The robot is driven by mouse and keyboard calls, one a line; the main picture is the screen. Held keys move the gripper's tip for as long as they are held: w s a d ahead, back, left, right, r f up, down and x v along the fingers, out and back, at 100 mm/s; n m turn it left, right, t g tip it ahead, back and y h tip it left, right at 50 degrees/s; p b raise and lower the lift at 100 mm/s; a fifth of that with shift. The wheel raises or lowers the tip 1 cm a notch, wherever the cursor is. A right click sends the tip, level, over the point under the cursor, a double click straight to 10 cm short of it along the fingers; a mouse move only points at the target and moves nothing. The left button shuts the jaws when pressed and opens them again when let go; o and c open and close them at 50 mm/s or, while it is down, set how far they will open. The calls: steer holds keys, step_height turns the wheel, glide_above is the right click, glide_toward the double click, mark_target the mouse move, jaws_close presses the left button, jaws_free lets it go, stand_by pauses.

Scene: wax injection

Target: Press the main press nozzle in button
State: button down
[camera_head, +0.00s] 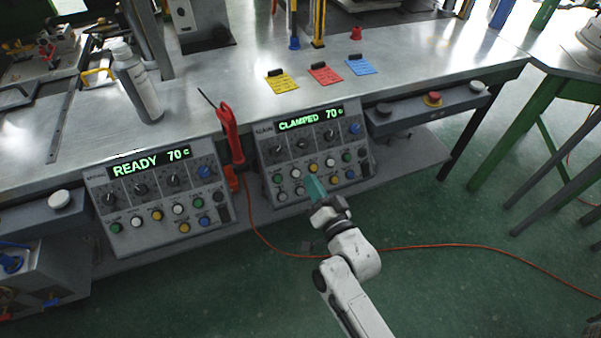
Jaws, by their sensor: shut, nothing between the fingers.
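Two control panels hang on the front of the metal workbench. The right panel (291,144) has a lit display reading "CLAMPED 70 c", with knobs and several coloured buttons below it. The left panel (128,193) reads "READY 70 c" and has a similar layout. My gripper (313,184) is shut and empty, with its teal fingers pointing at the lower button rows of the right panel. It covers part of those rows, and I cannot tell whether it touches a button. The button labels are too small to read, so I cannot tell which is the main press nozzle in button.
A red-handled tool (230,133) hangs between the panels, with an orange cable (440,248) running across the floor. A box with a red button (433,98) is at the right. Yellow, red and blue cards (360,67) and a spray can (138,86) are on the bench.

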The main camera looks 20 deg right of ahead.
mark_target(296, 173)
steer(key=shift+w+f+b, duration=1.45)
steer(key=shift+w+b, duration=0.05)
steer(key=shift+w, duration=0.2)
steer(key=shift+w+f+b, duration=1.4)
steer(key=shift+w+b, duration=0.05)
steer(key=shift+w, duration=0.25)
steer(key=shift+w+f+b, duration=0.25)
steer(key=shift+w+b, duration=0.1)
